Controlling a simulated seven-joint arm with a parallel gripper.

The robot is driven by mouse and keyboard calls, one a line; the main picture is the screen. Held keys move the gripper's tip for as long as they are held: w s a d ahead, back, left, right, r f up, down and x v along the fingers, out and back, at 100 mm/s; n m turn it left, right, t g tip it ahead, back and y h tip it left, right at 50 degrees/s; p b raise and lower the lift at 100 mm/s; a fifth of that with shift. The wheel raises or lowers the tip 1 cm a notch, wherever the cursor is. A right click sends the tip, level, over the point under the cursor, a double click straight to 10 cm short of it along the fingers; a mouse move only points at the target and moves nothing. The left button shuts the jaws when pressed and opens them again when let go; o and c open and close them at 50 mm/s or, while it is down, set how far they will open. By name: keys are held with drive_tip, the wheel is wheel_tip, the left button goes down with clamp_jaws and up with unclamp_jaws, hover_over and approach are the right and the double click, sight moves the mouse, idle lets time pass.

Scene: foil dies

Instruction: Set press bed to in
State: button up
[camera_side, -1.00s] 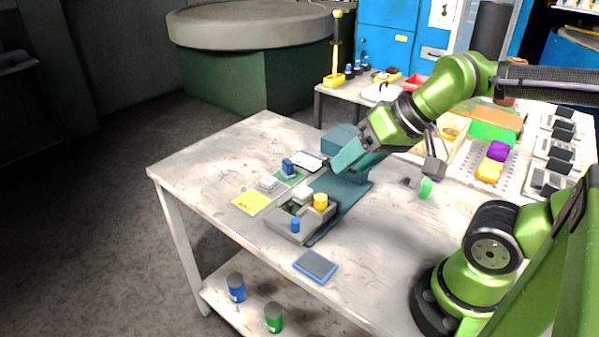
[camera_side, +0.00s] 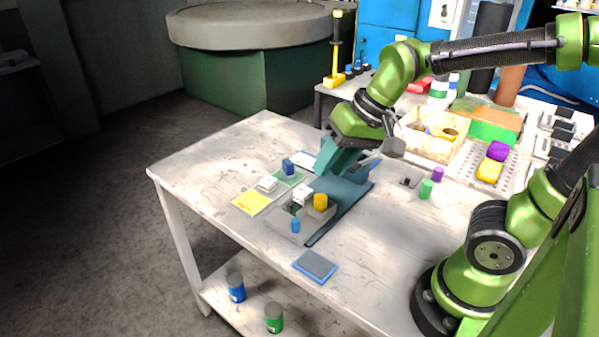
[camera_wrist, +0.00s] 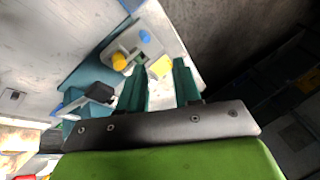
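The press has a flat teal base (camera_side: 345,195), also in the wrist view (camera_wrist: 90,68). Its grey bed (camera_side: 288,228) sits at the end of the base away from the teal press body, and shows in the wrist view (camera_wrist: 127,38). The arm partly hides the press body.
Beside the bed are a yellow card (camera_side: 251,202), a green card with a blue stamp (camera_side: 288,167) and another white block (camera_side: 267,184). A blue-edged pad (camera_side: 315,266) lies near the front edge.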

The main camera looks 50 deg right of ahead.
sight(295, 219)
drive_tip(key=w+f+m+g+h, duration=0.15)
drive_tip(key=w+m+g, duration=0.5)
drive_tip(key=m, duration=0.95)
drive_tip(key=w+f+m+g+h, duration=0.1)
drive_tip(key=w+f+m+g, duration=0.15)
drive_tip(key=w+m, duration=0.95)
drive_tip(key=s+f+m, duration=0.1)
drive_tip(key=s+f, duration=0.2)
drive_tip(key=f, duration=0.2)
drive_tip(key=s+f+m, duration=0.1)
drive_tip(key=s+f, duration=0.2)
drive_tip(key=f, duration=0.2)
drive_tip(key=s+f+m, duration=0.1)
drive_tip(key=s+f, duration=0.2)
drive_tip(key=f, duration=0.1)
drive_tip(key=shift+s+a+f, duration=0.15)
drive_tip(key=shift+a+f, duration=0.05)
drive_tip(key=shift+f, duration=0.2)
clamp_jaws()
drive_tip(key=shift+d, duration=0.1)
